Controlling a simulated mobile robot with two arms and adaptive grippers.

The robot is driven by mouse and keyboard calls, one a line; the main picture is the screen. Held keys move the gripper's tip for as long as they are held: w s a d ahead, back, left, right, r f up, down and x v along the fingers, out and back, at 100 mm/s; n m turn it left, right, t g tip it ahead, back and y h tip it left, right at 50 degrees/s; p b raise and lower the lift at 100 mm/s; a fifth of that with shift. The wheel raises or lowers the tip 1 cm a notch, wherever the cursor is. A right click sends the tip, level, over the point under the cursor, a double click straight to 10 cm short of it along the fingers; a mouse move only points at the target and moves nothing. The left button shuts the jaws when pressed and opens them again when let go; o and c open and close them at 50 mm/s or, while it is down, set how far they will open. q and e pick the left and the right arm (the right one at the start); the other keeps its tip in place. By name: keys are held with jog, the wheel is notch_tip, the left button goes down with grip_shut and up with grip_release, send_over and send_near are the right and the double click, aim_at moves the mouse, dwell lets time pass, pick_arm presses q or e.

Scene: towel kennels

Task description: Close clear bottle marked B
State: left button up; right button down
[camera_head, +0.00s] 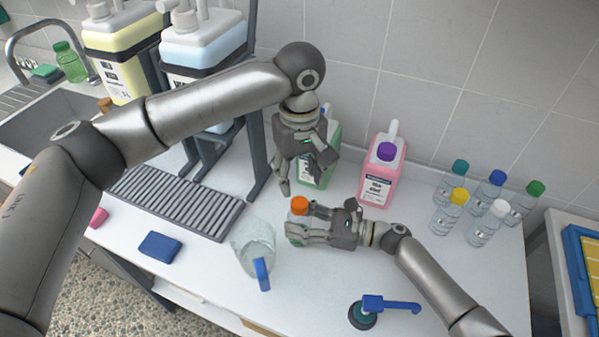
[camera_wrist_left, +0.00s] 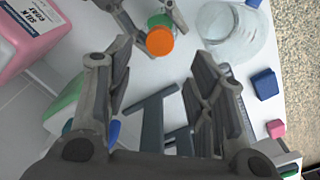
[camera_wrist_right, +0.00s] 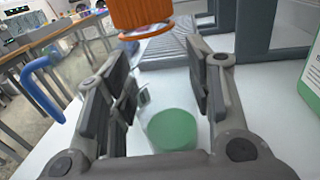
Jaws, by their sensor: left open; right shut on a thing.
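A small clear bottle (camera_head: 297,215) with green at its bottom stands upright on the white counter; the green shows in the right wrist view (camera_wrist_right: 172,130). An orange ribbed cap (camera_head: 299,204) sits at its top; whether it is tightened I cannot tell. The cap also shows in the left wrist view (camera_wrist_left: 160,40) and right wrist view (camera_wrist_right: 140,16). My right gripper (camera_head: 293,224) is shut on the bottle below the cap. My left gripper (camera_head: 304,182) is open and empty, pointing down just above the cap. No B mark is readable.
A green bottle (camera_head: 318,172) stands behind my left gripper, with a pink bottle (camera_head: 380,172) to its right. A clear jug (camera_head: 254,245) stands left of the held bottle. Several capped bottles (camera_head: 482,222) stand far right. A grey rack (camera_head: 178,203) lies left; the front counter is mostly clear.

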aim_at(299, 203)
pick_arm(q)
jog(key=shift+f, duration=0.1)
jog(key=shift+f, duration=3.95)
jog(key=shift+c, duration=0.2)
